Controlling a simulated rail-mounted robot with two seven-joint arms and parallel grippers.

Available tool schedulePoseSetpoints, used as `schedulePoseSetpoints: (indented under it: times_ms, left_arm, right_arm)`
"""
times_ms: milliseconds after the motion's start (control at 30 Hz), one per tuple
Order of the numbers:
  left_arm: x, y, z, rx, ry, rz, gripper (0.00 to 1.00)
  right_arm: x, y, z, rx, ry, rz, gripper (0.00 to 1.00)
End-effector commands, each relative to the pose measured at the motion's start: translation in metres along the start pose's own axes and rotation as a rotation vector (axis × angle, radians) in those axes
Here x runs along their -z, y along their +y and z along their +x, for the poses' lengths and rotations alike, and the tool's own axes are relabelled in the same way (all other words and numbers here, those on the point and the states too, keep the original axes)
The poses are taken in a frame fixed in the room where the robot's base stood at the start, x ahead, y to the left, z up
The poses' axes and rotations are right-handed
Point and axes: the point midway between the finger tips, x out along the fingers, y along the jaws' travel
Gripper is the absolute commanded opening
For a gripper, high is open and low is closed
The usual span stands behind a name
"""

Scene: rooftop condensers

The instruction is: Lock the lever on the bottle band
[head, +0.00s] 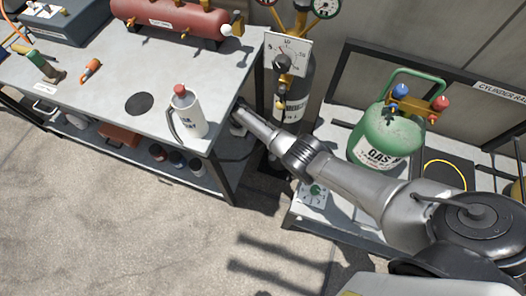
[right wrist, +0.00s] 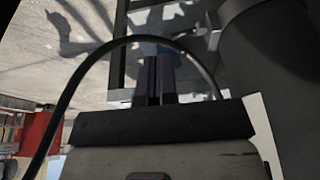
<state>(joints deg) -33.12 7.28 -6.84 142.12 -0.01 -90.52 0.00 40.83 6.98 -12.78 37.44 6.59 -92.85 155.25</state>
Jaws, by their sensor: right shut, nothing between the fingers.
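A dark grey bottle (head: 297,78) with a white label stands upright between the workbench and the rack platform. My right arm crosses in front of its lower part, so I cannot make out the band or its lever. My right gripper (head: 238,124) is at the far end of that arm, beside the bench's right edge and left of the bottle; its fingers are hard to see there. In the right wrist view the two dark fingers (right wrist: 156,80) are together with nothing between them. A blurred blue patch shows behind the fingertips. My left gripper is not in view.
The workbench (head: 75,85) holds a white jug (head: 188,115) near its right corner and a red tank (head: 170,16) at the back. A green gas cylinder (head: 385,137) stands on the right platform. Gauges (head: 325,7) top the dark bottle. The concrete floor in front is clear.

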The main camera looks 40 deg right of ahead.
Motion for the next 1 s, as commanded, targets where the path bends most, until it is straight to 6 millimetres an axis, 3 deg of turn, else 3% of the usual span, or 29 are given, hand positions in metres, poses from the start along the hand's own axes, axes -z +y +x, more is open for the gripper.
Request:
schedulePoseSetpoints:
  times_ms: [267, 433, 900, 967, 1000]
  left_arm:
    - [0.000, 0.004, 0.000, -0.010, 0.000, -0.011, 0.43]
    - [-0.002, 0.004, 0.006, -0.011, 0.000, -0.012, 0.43]
    - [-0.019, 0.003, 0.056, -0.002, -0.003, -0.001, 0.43]
    - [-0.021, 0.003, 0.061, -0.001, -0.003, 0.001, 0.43]
    - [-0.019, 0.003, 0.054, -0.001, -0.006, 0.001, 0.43]
  right_arm:
    - [0.000, 0.000, 0.000, 0.000, 0.000, -0.001, 0.00]
    - [0.000, 0.000, 0.010, 0.001, 0.001, -0.001, 0.00]
    - [-0.001, -0.001, 0.099, 0.001, 0.002, -0.002, 0.00]
    - [-0.001, 0.000, 0.110, 0.000, 0.002, -0.002, 0.00]
    - [0.006, -0.001, 0.105, 0.002, 0.000, -0.001, 0.00]
